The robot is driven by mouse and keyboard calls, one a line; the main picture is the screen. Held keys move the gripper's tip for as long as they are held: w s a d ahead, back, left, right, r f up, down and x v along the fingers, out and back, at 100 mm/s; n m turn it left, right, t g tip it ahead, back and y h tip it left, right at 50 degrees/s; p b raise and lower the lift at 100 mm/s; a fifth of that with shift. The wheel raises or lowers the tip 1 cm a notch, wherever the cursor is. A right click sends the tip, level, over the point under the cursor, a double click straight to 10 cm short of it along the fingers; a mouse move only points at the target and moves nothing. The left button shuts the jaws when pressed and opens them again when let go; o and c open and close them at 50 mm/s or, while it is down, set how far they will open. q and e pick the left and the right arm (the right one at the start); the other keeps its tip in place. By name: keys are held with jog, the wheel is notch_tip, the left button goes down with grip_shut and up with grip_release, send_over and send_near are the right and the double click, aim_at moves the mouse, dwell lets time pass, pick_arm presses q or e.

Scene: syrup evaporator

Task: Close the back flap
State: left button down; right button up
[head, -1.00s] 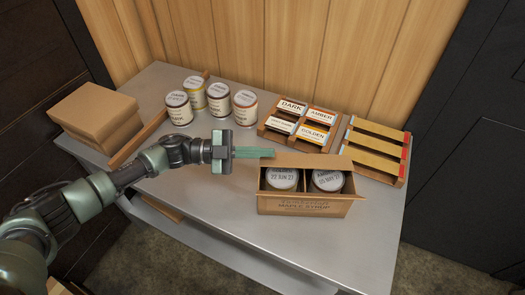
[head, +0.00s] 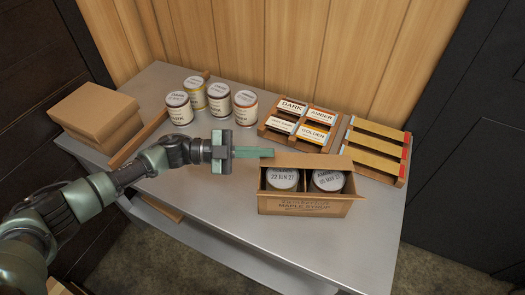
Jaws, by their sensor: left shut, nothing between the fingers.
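The open cardboard box (head: 304,207) stands on the metal table, with "MAPLE SYRUP" printed on its front. Two cans with white lids (head: 282,179) stand side by side in it, and their lids show. The back flap (head: 312,161) rises along the box's rear edge, tilted back, and does not cover the cans. My left gripper (head: 265,153) is shut and empty, pointing right, with its fingertips by the left end of the back flap. I cannot tell whether they touch it. My right gripper is not in view.
Several cans (head: 246,107) stand at the back left of the table (head: 225,215). A label rack (head: 299,125) and a slatted rack with yellow strips (head: 377,147) lie behind the box. Stacked cardboard (head: 96,110) sits at the far left. The table's front is clear.

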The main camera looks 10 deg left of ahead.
pick_arm(q)
jog(key=c, duration=2.2)
grip_release()
jog(key=c, duration=1.6)
grip_release()
jog(key=shift+c, duration=0.2)
jog(key=s+a+b, duration=0.1)
jog(key=a, duration=0.8)
jog(key=shift+b, duration=0.3)
jog(key=a+b, duration=0.2)
jog(key=a, duration=0.5)
jog(key=shift+s+a+b, duration=0.35)
jog(key=shift+s, duration=0.1)
